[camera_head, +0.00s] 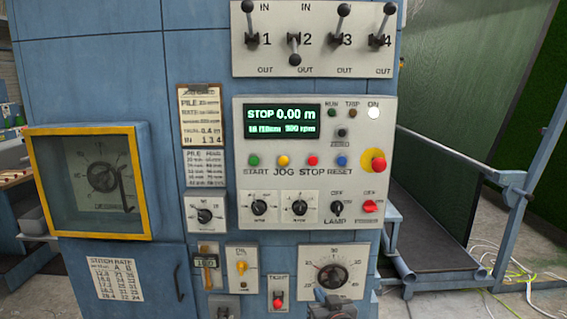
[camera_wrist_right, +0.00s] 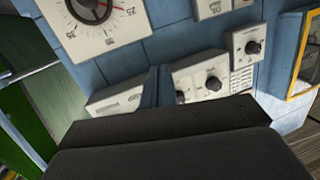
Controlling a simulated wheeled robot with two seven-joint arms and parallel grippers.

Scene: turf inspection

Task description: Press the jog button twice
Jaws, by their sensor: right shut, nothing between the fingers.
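The jog button (camera_head: 283,160) is a small yellow button above the word JOG on the pale control panel (camera_head: 384,226). It sits between a green START button (camera_head: 254,160) and a red STOP button (camera_head: 313,160). A blue RESET button (camera_head: 342,160) is further right. The panel display (camera_head: 282,121) reads STOP 0.00 m. My right gripper (camera_head: 322,297) is at the bottom edge of the head view, below the panel and in front of the large dial's lower part. Its shut, empty fingers (camera_wrist_right: 158,86) show in the right wrist view. It is well apart from the jog button. My left gripper is not in view.
A red-on-yellow knob (camera_head: 376,162) sticks out at the panel's right. Levers (camera_head: 295,48) project above the panel. Rotary knobs and a large dial (camera_head: 336,270) lie below the buttons. A yellow-framed window box (camera_head: 143,185) juts out at left.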

